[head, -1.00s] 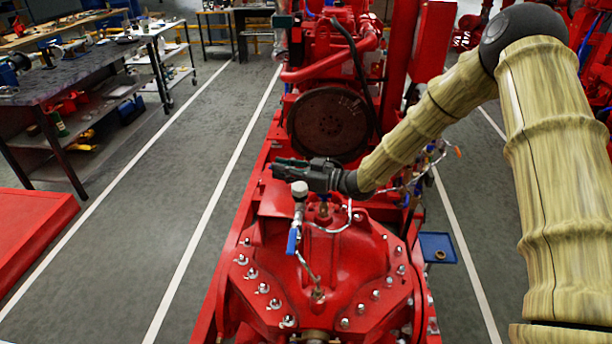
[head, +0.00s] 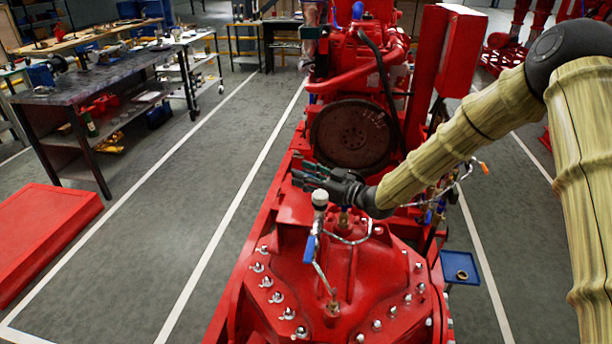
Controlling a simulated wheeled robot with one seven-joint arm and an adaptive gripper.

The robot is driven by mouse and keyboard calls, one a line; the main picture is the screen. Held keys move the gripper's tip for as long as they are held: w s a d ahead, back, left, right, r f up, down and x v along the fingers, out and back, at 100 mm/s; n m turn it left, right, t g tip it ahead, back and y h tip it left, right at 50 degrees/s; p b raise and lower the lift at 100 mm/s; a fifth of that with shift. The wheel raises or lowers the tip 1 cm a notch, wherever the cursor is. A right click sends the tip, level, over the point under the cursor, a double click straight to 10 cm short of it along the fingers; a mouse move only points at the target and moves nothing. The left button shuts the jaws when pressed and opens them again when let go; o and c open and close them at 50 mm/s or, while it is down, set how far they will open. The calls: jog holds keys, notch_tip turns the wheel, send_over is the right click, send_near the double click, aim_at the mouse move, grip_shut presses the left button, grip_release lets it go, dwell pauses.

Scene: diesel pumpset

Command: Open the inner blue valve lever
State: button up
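A blue valve lever (head: 310,248) hangs on the thin pipe beside a white-capped fitting (head: 320,198), above the red pump casing (head: 375,262). I cannot tell for sure which blue part is the inner lever. My gripper (head: 298,179) is just above and behind the white-capped fitting, pointing left. Its dark fingers are spread apart with nothing seen between them. It appears apart from both blue parts.
A dark flywheel (head: 352,135) and the red engine stand behind my gripper. Thin pipes with an orange-tipped handle (head: 484,167) are to the right. A blue tray (head: 460,268) sits at the pump's right side.

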jog(key=shift+d, duration=0.15)
jog(key=v, duration=1.1)
jog(key=shift+s+d, duration=0.2)
jog(key=shift+d, duration=0.15)
